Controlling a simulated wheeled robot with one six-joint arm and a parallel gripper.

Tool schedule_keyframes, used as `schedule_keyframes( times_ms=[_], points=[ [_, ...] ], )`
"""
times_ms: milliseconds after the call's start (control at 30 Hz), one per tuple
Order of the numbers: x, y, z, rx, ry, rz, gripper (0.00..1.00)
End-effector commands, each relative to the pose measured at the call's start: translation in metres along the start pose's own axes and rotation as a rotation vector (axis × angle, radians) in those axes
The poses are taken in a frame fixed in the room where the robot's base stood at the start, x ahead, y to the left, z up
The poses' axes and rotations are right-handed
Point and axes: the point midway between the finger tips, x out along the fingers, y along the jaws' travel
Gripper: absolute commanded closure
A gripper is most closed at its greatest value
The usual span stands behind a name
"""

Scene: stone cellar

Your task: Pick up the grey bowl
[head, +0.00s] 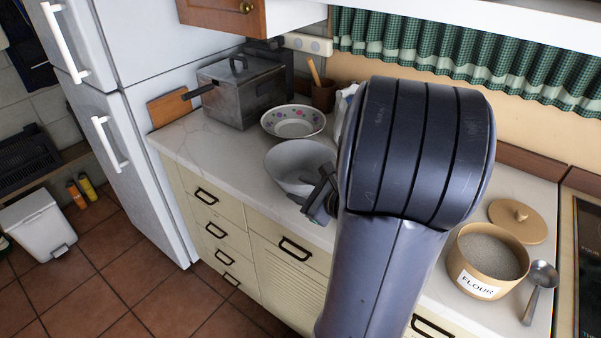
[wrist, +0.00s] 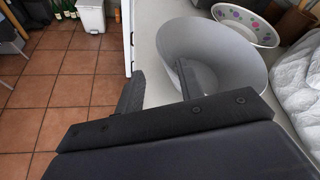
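The grey bowl (head: 290,165) stands upright on the counter, and its near right side is partly hidden by my gripper and arm in the head view. In the wrist view the bowl (wrist: 225,48) is large, and its inside looks empty. My gripper (head: 320,192) is at the bowl's near right rim. In the wrist view the fingers of my gripper (wrist: 158,68) are apart. The right finger shows over the bowl's inside and the left finger is outside it, with the near wall between them. I cannot tell whether either finger touches the wall.
A flowered dish (head: 293,121) stands just behind the bowl. A metal pot (head: 240,92) is at the back left by the fridge (head: 150,120). A white crumpled cloth or bag (wrist: 300,80) lies right of the bowl. A flour canister (head: 487,262) and spoon (head: 540,285) are at the right.

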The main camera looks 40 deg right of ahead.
Motion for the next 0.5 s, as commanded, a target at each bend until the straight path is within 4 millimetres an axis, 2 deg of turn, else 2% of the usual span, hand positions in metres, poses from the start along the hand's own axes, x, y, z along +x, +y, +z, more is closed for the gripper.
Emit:
schedule_keyframes(
  times_ms=[100,367,500],
  points=[
    [0.016,0.0,0.0,0.001,-0.002,0.003,0.64],
    [0.031,-0.001,0.0,0.002,-0.001,0.002,0.64],
    [0.048,-0.002,0.001,0.002,0.0,0.004,0.64]
  ],
)
